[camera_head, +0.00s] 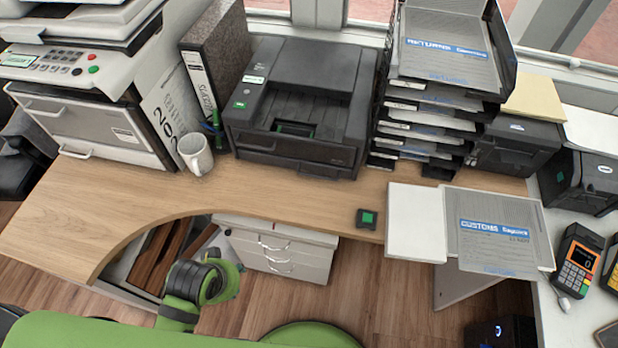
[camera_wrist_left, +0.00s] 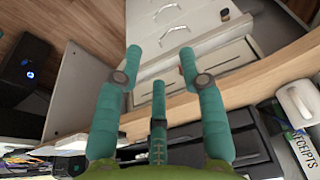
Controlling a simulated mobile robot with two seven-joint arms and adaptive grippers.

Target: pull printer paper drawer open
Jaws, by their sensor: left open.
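The black printer (camera_head: 300,105) stands on the desk at the back middle in the head view. Its front tray area is recessed, and the lower front panel looks closed. A large grey-white copier (camera_head: 95,125) with handled drawers stands at the left; its drawers look shut. My left gripper (camera_wrist_left: 160,62) shows in the left wrist view with its teal fingers spread and nothing between them. Dark equipment, seemingly the printer, lies behind the finger bases there. In the head view only a green part of my arm shows low at the left; its fingers are not visible. My right gripper is not in view.
A white mug (camera_head: 195,153) and a binder (camera_head: 215,65) stand between copier and printer. Stacked letter trays (camera_head: 440,95) stand to its right. A small black box with a green top (camera_head: 367,218) is near the desk's front edge. A white drawer cabinet (camera_head: 275,250) is under the desk.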

